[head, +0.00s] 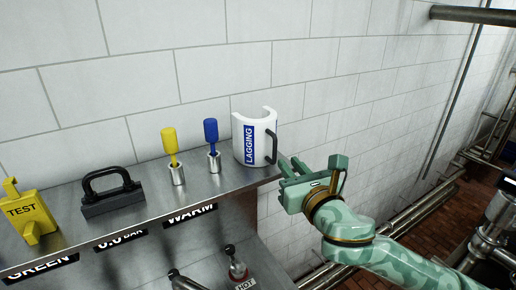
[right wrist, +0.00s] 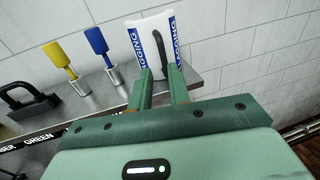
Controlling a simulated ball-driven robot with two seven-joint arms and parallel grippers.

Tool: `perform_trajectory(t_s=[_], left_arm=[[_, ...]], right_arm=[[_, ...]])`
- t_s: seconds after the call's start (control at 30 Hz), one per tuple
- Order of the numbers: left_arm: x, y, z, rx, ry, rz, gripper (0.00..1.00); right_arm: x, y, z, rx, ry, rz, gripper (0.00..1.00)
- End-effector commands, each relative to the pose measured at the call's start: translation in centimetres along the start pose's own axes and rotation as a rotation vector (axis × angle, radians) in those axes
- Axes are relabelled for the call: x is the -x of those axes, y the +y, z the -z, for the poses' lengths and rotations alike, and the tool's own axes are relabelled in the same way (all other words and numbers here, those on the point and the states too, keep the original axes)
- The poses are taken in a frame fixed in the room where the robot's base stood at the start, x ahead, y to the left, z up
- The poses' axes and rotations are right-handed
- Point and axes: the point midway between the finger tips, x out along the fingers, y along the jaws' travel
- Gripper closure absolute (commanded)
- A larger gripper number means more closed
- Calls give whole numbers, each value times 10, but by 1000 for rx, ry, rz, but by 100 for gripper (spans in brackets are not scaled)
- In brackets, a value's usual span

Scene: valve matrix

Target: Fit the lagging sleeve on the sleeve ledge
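The lagging sleeve (head: 241,138) is a white open-sided cylinder with a blue LAGGING label and a dark handle. It stands upright at the right end of a steel shelf (head: 225,181). It also shows in the right wrist view (right wrist: 150,32). My right gripper (head: 288,164) is just right of the handle, fingers pointing at it. In the right wrist view its fingers (right wrist: 162,82) are apart, with the handle in line with the gap. I see no grip on the handle. My left gripper is not in view. I cannot tell which surface is the sleeve ledge.
On the shelf left of the sleeve are a blue-handled tool (head: 211,131) and a yellow-handled tool (head: 169,140) in metal cups, a black handled block (head: 111,195) and a yellow TEST tag (head: 28,212). A tiled wall (head: 140,70) stands behind. Pipes (head: 420,208) run at right.

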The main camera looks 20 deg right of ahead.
Motion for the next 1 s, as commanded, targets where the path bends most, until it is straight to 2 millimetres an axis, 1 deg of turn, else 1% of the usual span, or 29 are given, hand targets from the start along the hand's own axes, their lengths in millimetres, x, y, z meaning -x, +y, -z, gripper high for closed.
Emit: perform_trajectory(t_s=[0.03,0.1,0.2,0.37,0.43,0.57,0.63,0.73,0.97,1.0], left_arm=[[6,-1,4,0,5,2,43],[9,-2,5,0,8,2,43],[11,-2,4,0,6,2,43],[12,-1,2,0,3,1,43],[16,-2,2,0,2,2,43],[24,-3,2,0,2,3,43],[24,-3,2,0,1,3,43],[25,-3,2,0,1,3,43],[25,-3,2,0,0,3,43],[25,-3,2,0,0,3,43]], right_arm=[[-13,0,-5,-1,-2,2,82],[-28,0,-5,-1,-1,1,82],[-44,0,-5,-2,-1,1,82],[-56,0,-4,-1,-1,0,82],[-63,0,-6,-3,0,-1,82],[-86,-2,-9,-3,0,0,82],[-96,-2,-8,-3,0,0,82],[-104,-2,-6,-1,0,-1,82],[-106,-2,-5,-1,0,-2,82],[-106,-2,-5,-1,0,-2,93]])
